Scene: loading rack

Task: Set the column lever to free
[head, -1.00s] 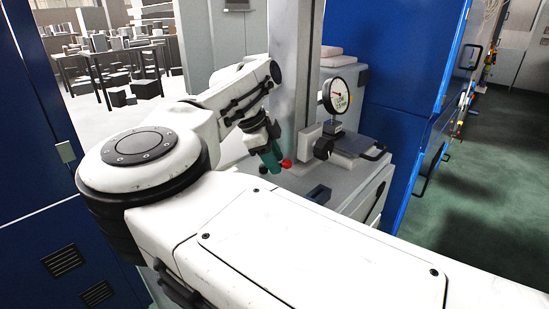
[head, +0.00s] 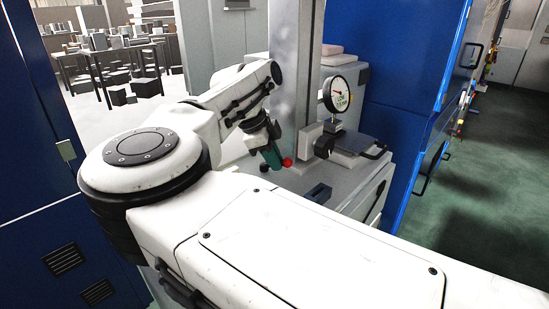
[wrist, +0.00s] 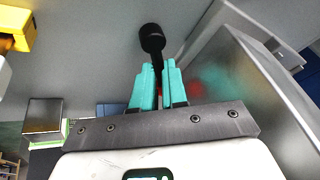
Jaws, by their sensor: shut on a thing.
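My gripper (head: 274,161) is at the foot of the grey column (head: 292,80) in the head view. Its teal fingers, also in the wrist view (wrist: 158,88), are closed together on the column lever. The lever's red ball (head: 287,162) shows beside the fingertips at their right in the head view. In the wrist view only a little red shows between and behind the fingers, so the exact grip is hidden. A black knob (wrist: 152,38) on a dark stem stands just beyond the fingertips.
A round dial gauge (head: 337,94) and a black clamp knob (head: 323,147) stand right of the column on the grey machine. A blue cabinet (head: 400,110) is behind. In the wrist view a metal face (wrist: 255,100) rises close at the right.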

